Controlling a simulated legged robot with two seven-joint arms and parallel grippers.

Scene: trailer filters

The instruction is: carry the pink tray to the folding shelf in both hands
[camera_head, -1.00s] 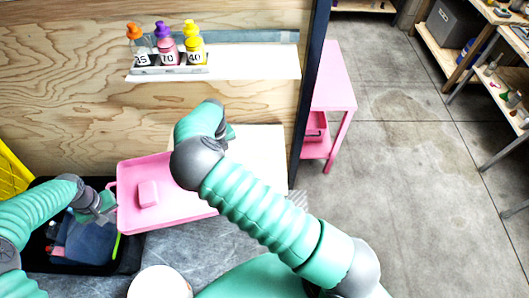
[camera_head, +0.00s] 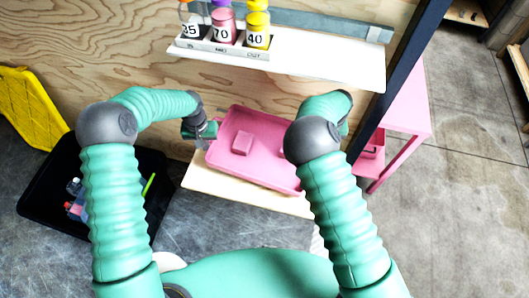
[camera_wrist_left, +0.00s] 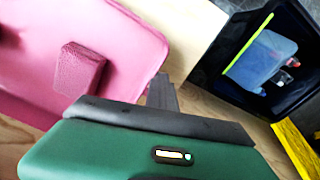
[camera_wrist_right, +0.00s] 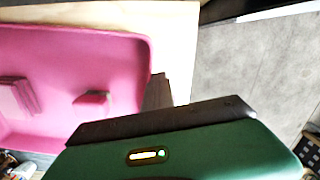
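The pink tray (camera_head: 265,176) is over the pale wooden folding shelf (camera_head: 235,190), partly hidden by my right arm in the head view. I cannot tell whether it touches the board. A pink block (camera_head: 242,143) lies in it; the right wrist view also shows a ridged pink piece (camera_wrist_right: 18,97). My left gripper (camera_head: 205,138) is at the tray's left end, with its finger at the rim in the left wrist view (camera_wrist_left: 160,92). My right gripper (camera_wrist_right: 157,92) is at the opposite end, hidden in the head view. Both appear shut on the tray's ends.
An upper white shelf (camera_head: 330,65) holds numbered bottles (camera_head: 223,25) above the tray. A dark post (camera_head: 400,75) and a pink table (camera_head: 405,115) stand right. A black bin (camera_head: 40,205) and yellow object (camera_head: 35,110) are left. Floor at far right is open.

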